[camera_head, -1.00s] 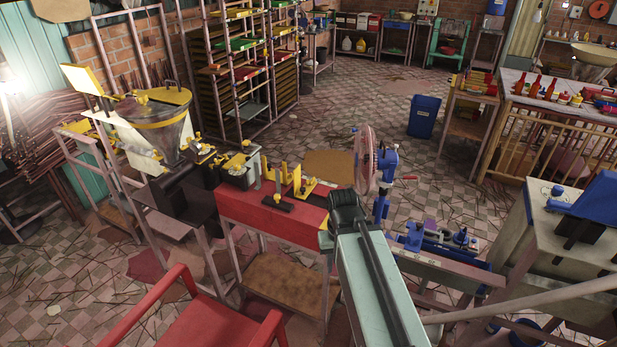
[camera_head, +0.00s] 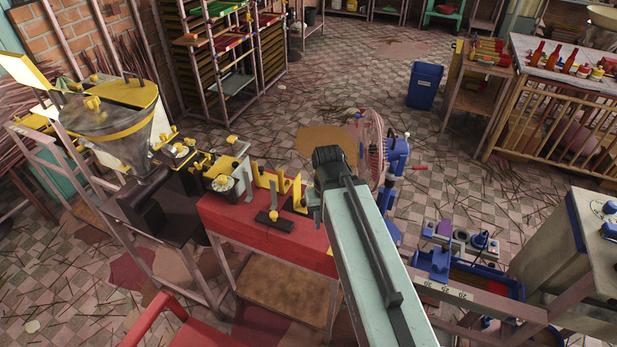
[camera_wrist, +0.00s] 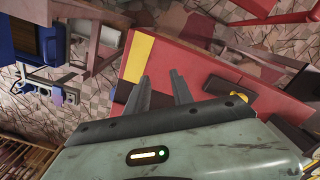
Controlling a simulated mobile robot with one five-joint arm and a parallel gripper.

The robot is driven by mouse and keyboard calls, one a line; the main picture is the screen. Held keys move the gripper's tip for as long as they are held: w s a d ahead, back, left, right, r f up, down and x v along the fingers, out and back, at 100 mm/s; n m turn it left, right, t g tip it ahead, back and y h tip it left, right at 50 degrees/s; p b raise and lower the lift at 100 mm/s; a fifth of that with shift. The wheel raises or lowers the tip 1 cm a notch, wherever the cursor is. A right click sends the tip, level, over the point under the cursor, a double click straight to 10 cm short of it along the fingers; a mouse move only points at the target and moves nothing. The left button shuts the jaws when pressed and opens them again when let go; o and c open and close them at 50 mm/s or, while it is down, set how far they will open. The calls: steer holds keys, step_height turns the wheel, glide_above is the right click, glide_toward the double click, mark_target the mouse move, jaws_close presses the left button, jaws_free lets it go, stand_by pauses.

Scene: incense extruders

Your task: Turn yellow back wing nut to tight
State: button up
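The extruder with a metal funnel (camera_head: 118,135) and yellow rim stands at the left in the head view. Small yellow fittings (camera_head: 180,150) sit at its outlet, with a yellow knob-like part (camera_head: 222,183) nearer the red table (camera_head: 255,222). I cannot tell which yellow part is the back wing nut, or how tight it is. In the wrist view my gripper (camera_wrist: 160,82) has its two dark fingers apart with nothing between them, above the red tabletop (camera_wrist: 190,72) with a yellow strip (camera_wrist: 138,58). My gripper's fingers are hidden in the head view.
Yellow brackets (camera_head: 282,186) and a black T-shaped piece (camera_head: 272,218) stand on the red table. A fan (camera_head: 371,145) stands just right of my arm. A blue machine (camera_head: 455,258) is at the lower right. A red chair (camera_head: 165,318) is in front.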

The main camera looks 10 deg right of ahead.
steer(key=w+r+n+p, duration=0.1)
steer(key=w+n, duration=0.6)
steer(key=n, duration=0.1)
steer(key=w+n, duration=0.6)
steer(key=n, duration=0.1)
steer(key=w+r+n+p, duration=0.1)
steer(key=w+n, duration=0.6)
steer(key=n, duration=0.1)
steer(key=shift+w+d+r+n+p, duration=0.25)
steer(key=shift+w+r+n+p, duration=0.05)
step_height(320, 180, down, 8)
steer(key=b, duration=0.8)
steer(key=shift+s, duration=0.1)
steer(key=shift+r, duration=0.1)
jaws_close()
